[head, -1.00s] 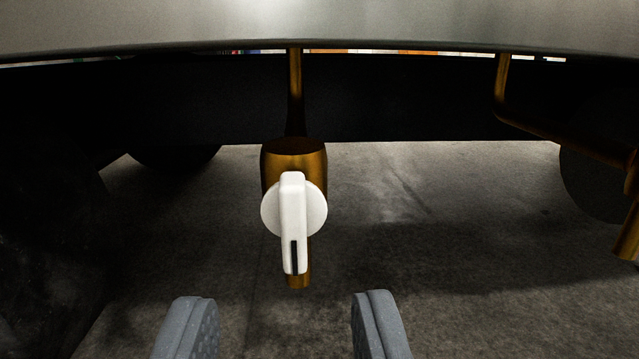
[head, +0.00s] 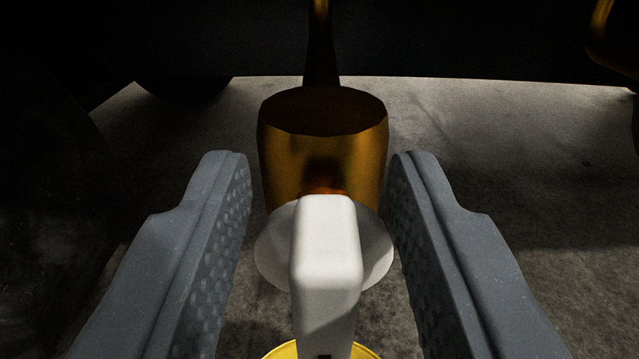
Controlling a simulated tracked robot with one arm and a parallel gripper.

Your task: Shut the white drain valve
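The white drain valve handle (head: 326,262) points down, in line with the pipe, at the lower middle of the head view. Its round white disc (head: 376,252) sits behind it, on the front of a brass valve body (head: 322,160). My gripper (head: 320,180) is open, with one grey finger on each side of the handle and the valve body. A gap shows between each finger and the white handle. The lower end of the handle is cut off by the bottom edge of the picture.
A brass pipe (head: 321,45) rises from the valve body into the dark underside. Another brass pipe (head: 608,35) hangs at the upper right. A yellow round rim (head: 283,351) shows below the handle. Grey concrete floor (head: 500,160) lies behind.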

